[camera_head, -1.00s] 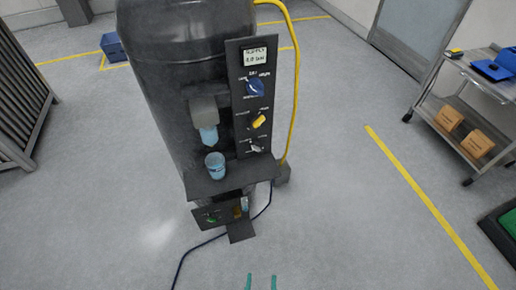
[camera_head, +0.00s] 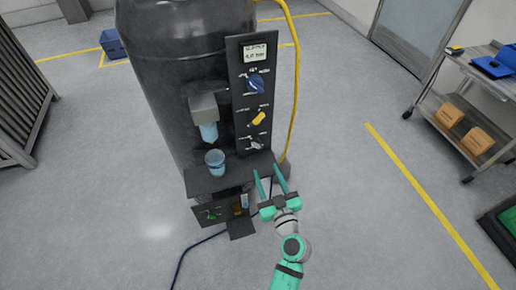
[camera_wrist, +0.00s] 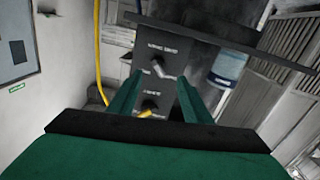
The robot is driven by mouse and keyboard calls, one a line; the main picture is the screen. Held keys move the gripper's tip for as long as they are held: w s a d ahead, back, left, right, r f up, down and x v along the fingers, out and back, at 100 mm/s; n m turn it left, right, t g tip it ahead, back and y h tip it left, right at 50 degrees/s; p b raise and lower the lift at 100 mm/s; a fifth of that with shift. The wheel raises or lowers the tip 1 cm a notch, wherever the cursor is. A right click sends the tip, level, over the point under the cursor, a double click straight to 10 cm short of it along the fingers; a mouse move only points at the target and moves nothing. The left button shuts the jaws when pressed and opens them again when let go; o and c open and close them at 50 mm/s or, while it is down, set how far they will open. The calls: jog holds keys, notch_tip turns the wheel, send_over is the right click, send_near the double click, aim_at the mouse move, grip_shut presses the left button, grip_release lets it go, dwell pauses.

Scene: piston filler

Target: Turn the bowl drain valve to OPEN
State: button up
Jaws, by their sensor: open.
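The machine's upright dark panel (camera_head: 240,105) carries a blue knob (camera_head: 255,84), a yellow knob (camera_head: 258,118) and a grey knob (camera_head: 256,143), top to bottom. The labels are too blurred to tell which is the bowl drain valve. My gripper (camera_head: 268,170) is open and empty, near the shelf's right front corner. The wrist view appears upside down; there the grey knob (camera_wrist: 159,67) shows between my fingers (camera_wrist: 156,80), with the yellow knob (camera_wrist: 148,112) below it.
A blue cup (camera_head: 215,162) stands on the shelf (camera_head: 234,178) below the nozzle (camera_head: 208,131). A yellow hose (camera_head: 295,90) runs down right of the panel. A cart (camera_head: 440,105) with boxes stands far right.

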aim_at(258, 148)
jog(key=x, duration=0.7)
jog(key=r+x, duration=0.1)
jog(key=x, duration=0.3)
jog(key=shift+w, duration=0.2)
